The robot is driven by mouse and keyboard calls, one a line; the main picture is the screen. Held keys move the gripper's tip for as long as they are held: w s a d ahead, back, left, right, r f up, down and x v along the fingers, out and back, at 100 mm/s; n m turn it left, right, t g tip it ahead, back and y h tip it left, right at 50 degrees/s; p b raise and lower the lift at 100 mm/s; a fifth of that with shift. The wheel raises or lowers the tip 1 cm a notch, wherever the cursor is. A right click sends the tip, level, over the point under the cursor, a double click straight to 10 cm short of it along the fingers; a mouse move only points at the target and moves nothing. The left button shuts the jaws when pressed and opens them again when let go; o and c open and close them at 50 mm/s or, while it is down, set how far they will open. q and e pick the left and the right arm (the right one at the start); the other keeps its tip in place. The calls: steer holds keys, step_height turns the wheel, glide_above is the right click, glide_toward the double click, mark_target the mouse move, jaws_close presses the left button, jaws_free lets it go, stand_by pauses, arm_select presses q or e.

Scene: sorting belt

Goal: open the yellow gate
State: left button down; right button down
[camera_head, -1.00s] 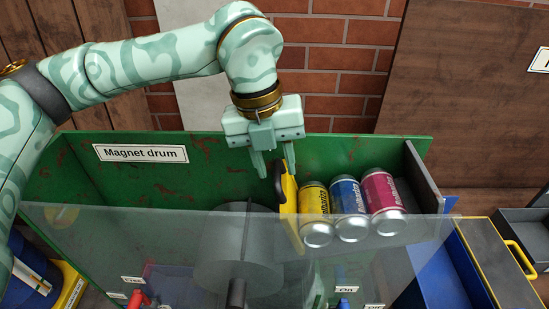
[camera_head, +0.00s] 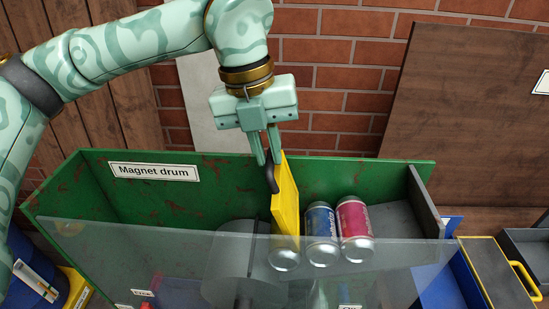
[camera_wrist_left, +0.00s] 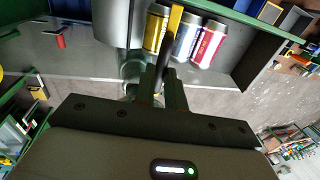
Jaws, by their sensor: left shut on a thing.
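The yellow gate (camera_head: 285,200) is an upright panel in the green magnet drum housing (camera_head: 90,185). It stands up above the housing's back wall. My left gripper (camera_head: 267,162) is shut on the gate's black handle (camera_head: 271,180) from above. In the left wrist view the gripper (camera_wrist_left: 162,88) is on the handle (camera_wrist_left: 165,50), with the gate (camera_wrist_left: 175,20) edge-on beside it. A yellow can (camera_wrist_left: 156,30) is mostly hidden behind the gate in the head view. A blue can (camera_head: 321,232) and a pink can (camera_head: 355,228) lie to its right. My right gripper is not in view.
The grey drum (camera_head: 232,265) lies left of the gate. A clear panel (camera_head: 140,255) covers the housing's front. A "Magnet drum" label (camera_head: 153,172) is on the back wall. A blue bin (camera_head: 440,275) and a yellow-edged box (camera_head: 495,270) stand at the right.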

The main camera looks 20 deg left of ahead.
arm_select(q)
steer(key=c, duration=1.5)
jaws_free()
steer(key=shift+o, duration=0.2)
steer(key=a+r, duration=0.3)
steer(key=r, duration=1.3)
steer(key=shift+s, duration=0.35)
steer(key=shift+p, duration=0.35)
